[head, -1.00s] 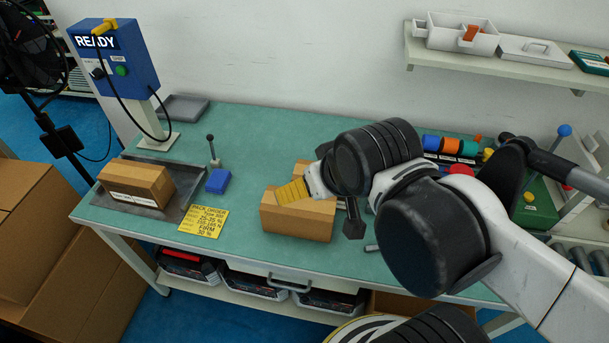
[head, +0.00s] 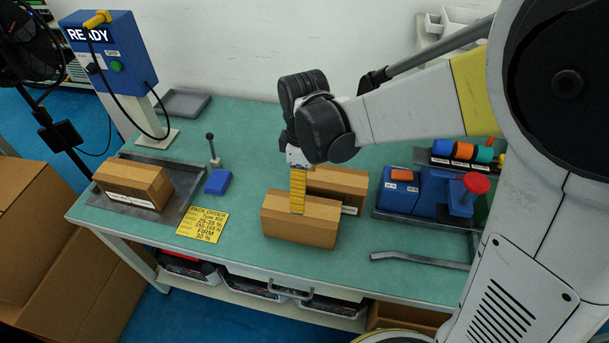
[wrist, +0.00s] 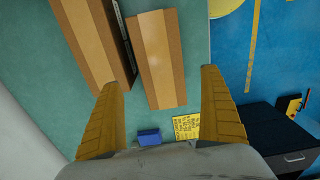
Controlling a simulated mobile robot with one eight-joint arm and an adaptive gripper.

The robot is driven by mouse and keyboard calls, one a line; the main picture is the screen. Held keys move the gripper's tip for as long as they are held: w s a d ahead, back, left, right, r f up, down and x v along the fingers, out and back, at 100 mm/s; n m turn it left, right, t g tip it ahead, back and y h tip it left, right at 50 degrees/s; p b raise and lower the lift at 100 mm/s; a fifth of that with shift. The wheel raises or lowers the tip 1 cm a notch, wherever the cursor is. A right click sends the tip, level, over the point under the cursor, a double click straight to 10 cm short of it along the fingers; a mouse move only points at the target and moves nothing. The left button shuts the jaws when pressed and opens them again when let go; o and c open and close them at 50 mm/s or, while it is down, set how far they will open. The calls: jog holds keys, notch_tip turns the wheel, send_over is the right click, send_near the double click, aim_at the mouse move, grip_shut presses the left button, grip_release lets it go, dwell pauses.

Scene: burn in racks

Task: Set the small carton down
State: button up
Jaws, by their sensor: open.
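A brown front carton (head: 299,224) sits on the green bench, just in front of a similar rear carton (head: 338,184) with a white label. I cannot tell which is the small carton. My gripper (head: 297,208) points down at the front carton, its visible yellow finger overlapping the carton's top. In the wrist view, its two fingers are spread wide with nothing clamped. The front carton (wrist: 158,58) lies between their lines, clear of both in the picture. The rear carton (wrist: 94,45) is beside it, to the left. How high the fingertips are is unclear.
A third carton (head: 132,184) sits in a grey tray (head: 180,186) at the bench's left. Blue fixtures (head: 427,191) and a grey bar (head: 420,259) are at the right.

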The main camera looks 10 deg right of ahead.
aim_at(302, 219)
jog(key=f+b, duration=0.1)
jog(key=f, duration=0.2)
jog(key=f+b, duration=0.2)
jog(key=f, duration=0.1)
jog(key=f+b, duration=0.1)
jog(key=f, duration=0.3)
jog(key=shift+w+a, duration=0.1)
jog(key=shift+a, duration=0.2)
jog(key=shift+r, duration=0.1)
jog(key=c, duration=1.2)
